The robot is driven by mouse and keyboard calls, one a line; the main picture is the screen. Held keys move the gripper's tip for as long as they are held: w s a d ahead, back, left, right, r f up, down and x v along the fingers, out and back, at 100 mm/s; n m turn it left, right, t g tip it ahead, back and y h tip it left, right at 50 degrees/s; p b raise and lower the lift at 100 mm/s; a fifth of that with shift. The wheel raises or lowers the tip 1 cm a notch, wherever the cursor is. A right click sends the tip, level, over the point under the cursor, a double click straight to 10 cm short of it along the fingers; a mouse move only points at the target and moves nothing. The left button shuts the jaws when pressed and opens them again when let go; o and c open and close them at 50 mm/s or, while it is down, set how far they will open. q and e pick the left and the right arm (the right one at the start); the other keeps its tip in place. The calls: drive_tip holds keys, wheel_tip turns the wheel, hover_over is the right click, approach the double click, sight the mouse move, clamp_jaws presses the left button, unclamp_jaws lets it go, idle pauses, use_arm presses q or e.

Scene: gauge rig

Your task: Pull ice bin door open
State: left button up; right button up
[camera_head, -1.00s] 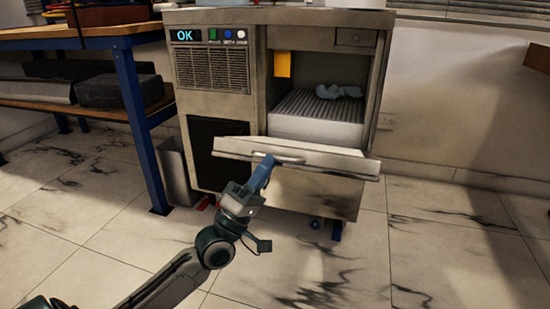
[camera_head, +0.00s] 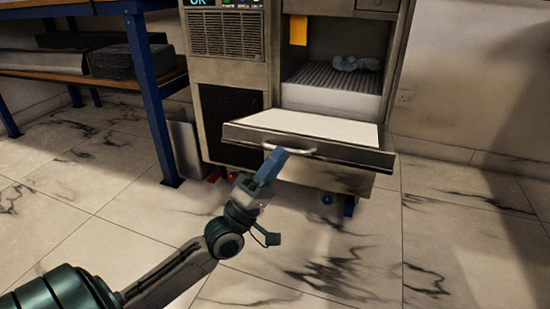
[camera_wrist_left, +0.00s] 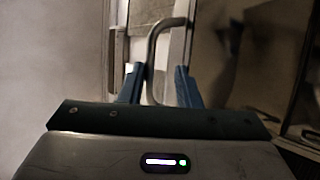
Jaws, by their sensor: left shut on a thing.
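The ice bin door (camera_head: 310,140) is a grey panel, hinged low on the machine and tilted outward, with its pale inner face up. Its bar handle (camera_head: 288,150) sits on the front edge, left of the middle. My left gripper (camera_head: 279,156), with blue fingers, is at this handle and shut on it. In the left wrist view the curved handle (camera_wrist_left: 153,50) rises between the two blue fingers (camera_wrist_left: 160,84). The open bin (camera_head: 335,95) behind the door shows a ribbed surface with a bluish crumpled thing (camera_head: 357,63) on it. My right gripper is not in view.
The ice machine (camera_head: 225,80) has a vent grille and a yellow tag (camera_head: 298,30). A blue-legged bench (camera_head: 150,90) and a grey bin (camera_head: 187,147) stand to the left. The marble floor (camera_head: 430,240) in front and right is clear.

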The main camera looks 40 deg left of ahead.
use_arm(q)
drive_tip(key=shift+w+a+f, duration=0.1)
drive_tip(key=shift+w+f, duration=0.1)
drive_tip(key=shift+f, duration=0.1)
drive_tip(key=p+v, duration=0.2)
drive_tip(key=v, duration=0.8)
drive_tip(key=shift+s, duration=0.5)
drive_tip(key=shift+r, duration=0.1)
